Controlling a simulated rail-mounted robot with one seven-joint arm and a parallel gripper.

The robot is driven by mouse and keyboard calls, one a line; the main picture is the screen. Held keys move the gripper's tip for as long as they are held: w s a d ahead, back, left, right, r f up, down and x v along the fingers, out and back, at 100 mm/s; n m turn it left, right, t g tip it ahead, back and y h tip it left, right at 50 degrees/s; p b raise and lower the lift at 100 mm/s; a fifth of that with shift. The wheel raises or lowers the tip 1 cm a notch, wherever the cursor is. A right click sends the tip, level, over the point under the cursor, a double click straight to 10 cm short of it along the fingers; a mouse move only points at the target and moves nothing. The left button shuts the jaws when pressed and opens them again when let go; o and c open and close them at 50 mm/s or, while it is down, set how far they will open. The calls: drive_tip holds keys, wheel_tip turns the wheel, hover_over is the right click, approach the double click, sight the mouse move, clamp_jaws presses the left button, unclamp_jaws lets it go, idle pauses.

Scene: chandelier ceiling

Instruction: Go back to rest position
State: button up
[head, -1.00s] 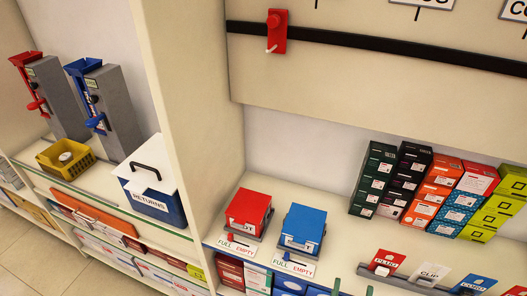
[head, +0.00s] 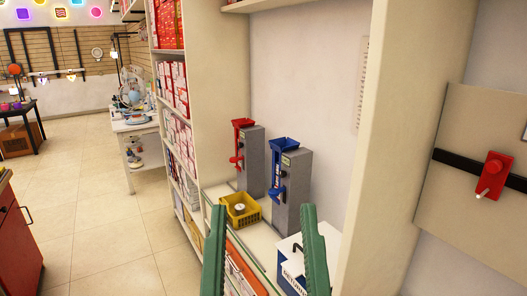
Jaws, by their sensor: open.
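My gripper (head: 265,240) shows at the bottom middle of the head view as two green fingers, spread wide apart. It is open, and nothing shows between the fingers but the shelf behind them. The fingers stand in front of the lower shelf and partly hide it and the blue-and-white returns box (head: 290,262). The rest of my arm is out of view.
A red dispenser (head: 246,160) and a blue dispenser (head: 290,185) stand on the counter behind a yellow basket (head: 240,209). A tall shelf of boxes (head: 175,90) rises at left. Open tiled floor (head: 100,215) lies left. A red switch (head: 492,175) is on the right panel.

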wheel_tip(320, 180, up, 40)
drive_tip(key=s+a+p, duration=0.1)
drive_tip(key=p, duration=3.6)
drive_tip(key=shift+s+a+f+p, duration=0.2)
drive_tip(key=shift+a+f+p, duration=0.05)
drive_tip(key=shift+p, duration=0.1)
